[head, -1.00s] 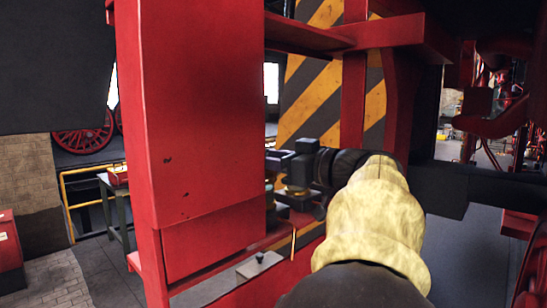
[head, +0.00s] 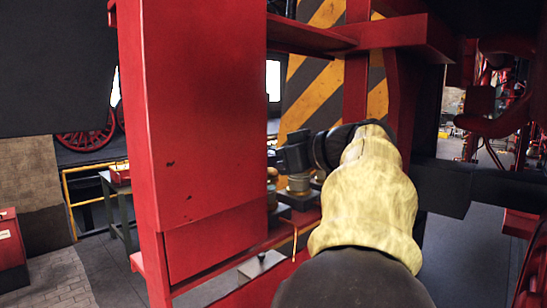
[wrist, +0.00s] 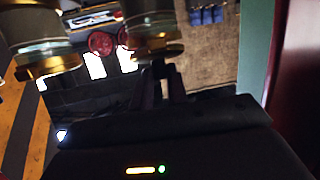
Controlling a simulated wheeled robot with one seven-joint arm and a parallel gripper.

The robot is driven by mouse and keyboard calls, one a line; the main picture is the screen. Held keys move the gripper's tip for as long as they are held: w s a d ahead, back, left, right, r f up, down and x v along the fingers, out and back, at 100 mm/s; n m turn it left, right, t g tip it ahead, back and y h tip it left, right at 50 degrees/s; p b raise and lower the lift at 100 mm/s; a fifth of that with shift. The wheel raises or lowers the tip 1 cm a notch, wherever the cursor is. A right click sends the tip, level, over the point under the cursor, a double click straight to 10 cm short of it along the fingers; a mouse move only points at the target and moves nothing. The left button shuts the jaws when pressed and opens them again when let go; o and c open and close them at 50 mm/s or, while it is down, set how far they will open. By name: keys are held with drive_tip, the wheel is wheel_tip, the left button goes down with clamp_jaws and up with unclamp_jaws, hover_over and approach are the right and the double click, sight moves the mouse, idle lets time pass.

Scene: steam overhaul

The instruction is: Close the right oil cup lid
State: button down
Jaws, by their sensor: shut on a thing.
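The oil cups show in the head view as small grey cylinders with brass trim; the clearest oil cup (head: 298,185) stands on a dark block just below my gripper (head: 279,158). Another cup is partly hidden by the red panel. In the wrist view, two brass-rimmed glass cups fill the top: one cup at left (wrist: 42,64) and one at centre (wrist: 155,47). My gripper's dark fingers (wrist: 162,80) reach the brass rim of the centre cup. They are close together, shut on what seems to be the lid; its outline is too dark to make out.
A tall red panel (head: 200,120) stands close left of my gripper and hides part of the cups. A red shelf (head: 300,34) is above. A grey lidded plate (head: 261,264) lies on the red ledge below. A yellow-black striped plate (head: 320,90) stands behind.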

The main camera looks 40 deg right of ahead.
drive_tip(key=shift+w+g+p, duration=0.35)
drive_tip(key=shift+g+p, duration=0.45)
drive_tip(key=shift+g, duration=0.2)
drive_tip(key=shift+w+f+g+h+p, duration=0.2)
drive_tip(key=shift+g+h+p, duration=0.1)
drive_tip(key=shift+g+p, duration=0.25)
drive_tip(key=c, duration=1.4)
unclamp_jaws()
drive_tip(key=shift+o, duration=0.2)
drive_tip(key=shift+s, duration=0.1)
drive_tip(key=v, duration=1.7)
